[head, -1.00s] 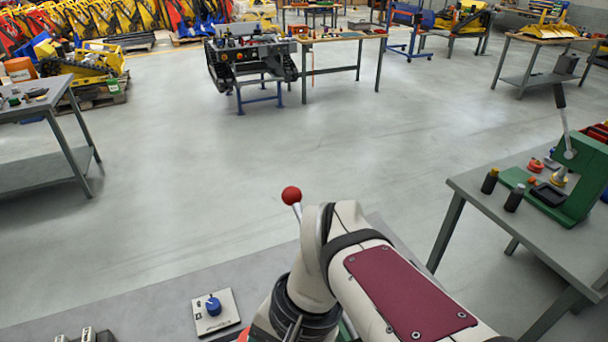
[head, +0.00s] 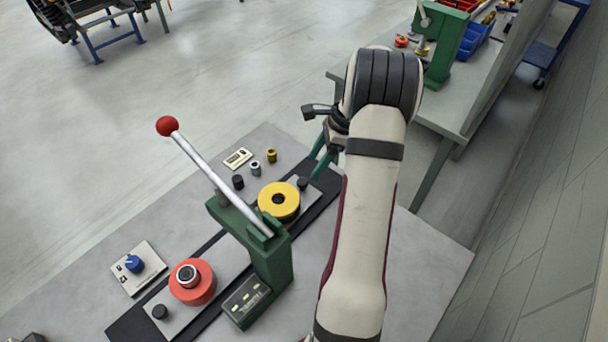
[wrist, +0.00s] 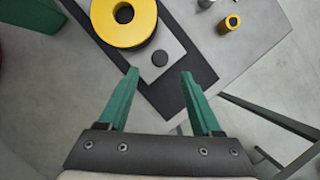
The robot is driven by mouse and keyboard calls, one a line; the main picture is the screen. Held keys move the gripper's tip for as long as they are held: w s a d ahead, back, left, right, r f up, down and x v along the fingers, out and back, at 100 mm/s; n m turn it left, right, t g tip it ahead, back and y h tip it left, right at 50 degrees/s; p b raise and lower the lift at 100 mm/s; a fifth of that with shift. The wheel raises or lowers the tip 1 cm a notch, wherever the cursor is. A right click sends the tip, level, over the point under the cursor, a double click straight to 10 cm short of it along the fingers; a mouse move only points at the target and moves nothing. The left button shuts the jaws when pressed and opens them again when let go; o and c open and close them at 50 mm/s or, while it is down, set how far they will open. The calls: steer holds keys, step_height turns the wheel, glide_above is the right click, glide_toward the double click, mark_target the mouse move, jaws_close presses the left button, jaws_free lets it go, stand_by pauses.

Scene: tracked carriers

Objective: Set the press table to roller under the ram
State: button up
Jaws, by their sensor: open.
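The green press (head: 268,268), with a red-balled lever (head: 200,170), stands over a long grey sliding table (head: 228,278) on a black rail. A yellow ring-shaped wheel (head: 279,201) sits on the table's right end, close beside the press. An orange-red disc with a metal ring (head: 192,283) sits on its left end, clear of the press. What lies directly under the ram is hidden. A black knob (head: 302,183) stands at the right end; it also shows in the wrist view (wrist: 160,58). My gripper (wrist: 158,73) is open and empty, with the knob just beyond its fingertips.
A plate with a blue knob (head: 134,264) lies left of the rail. Small black, silver and yellow parts (head: 271,156) and a label plate (head: 238,159) lie behind it. Another bench (head: 448,110) with a green press stands at the back right.

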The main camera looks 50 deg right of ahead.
mark_target(304, 181)
steer(key=x, duration=0.6)
steer(key=shift+w+a+f, duration=0.1)
steer(key=shift+a+f, duration=0.05)
steer(key=shift+f, duration=0.2)
steer(key=shift+c, duration=0.2)
jaws_close()
stand_by(0.8)
